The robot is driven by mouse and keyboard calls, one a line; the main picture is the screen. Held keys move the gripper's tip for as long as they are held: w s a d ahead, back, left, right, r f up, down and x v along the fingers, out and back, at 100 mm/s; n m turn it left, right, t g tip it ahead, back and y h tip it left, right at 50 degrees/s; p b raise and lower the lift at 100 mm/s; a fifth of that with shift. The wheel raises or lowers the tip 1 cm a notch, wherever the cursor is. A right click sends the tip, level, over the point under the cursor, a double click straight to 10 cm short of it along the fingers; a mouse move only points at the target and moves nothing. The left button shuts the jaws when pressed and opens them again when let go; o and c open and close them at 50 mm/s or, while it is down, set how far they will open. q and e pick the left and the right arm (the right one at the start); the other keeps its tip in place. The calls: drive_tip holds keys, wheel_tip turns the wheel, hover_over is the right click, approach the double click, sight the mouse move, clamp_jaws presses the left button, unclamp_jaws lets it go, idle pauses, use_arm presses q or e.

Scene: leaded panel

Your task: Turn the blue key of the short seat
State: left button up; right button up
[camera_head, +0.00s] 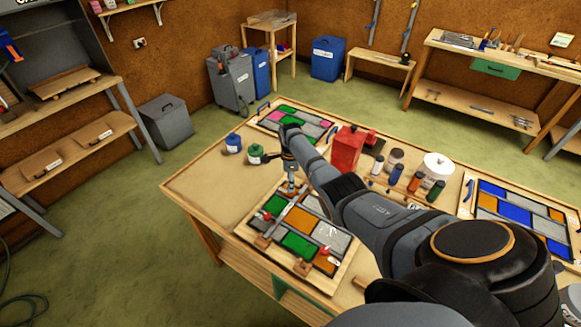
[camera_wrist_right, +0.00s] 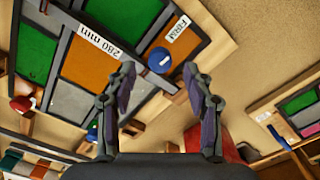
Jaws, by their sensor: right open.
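The leaded panel (camera_head: 299,243) with green, orange and grey panes lies on the worktable. In the right wrist view, a round blue key (camera_wrist_right: 160,60) sits beside a "FIRM" label (camera_wrist_right: 175,30) and near a "280 mm" bar (camera_wrist_right: 98,40). My right gripper (camera_wrist_right: 159,72) is open and empty, with the blue key between and just beyond its fingertips. A second blue knob (camera_wrist_right: 92,131) and a red knob (camera_wrist_right: 22,104) show to the left. In the head view my right gripper (camera_head: 291,186) hangs over the panel's far edge and hides the near blue key. I cannot read which seat is short.
A red box (camera_head: 346,150), several bottles (camera_head: 395,175) and a white roll (camera_head: 438,166) stand right of the panel, behind my right arm. Blue (camera_head: 233,141) and green (camera_head: 255,153) jars stand at the left. Other glass panels lie behind and to the right.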

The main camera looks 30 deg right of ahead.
wheel_tip(320, 180, up, 9)
drive_tip(key=shift+r, duration=0.15)
idle(0.5)
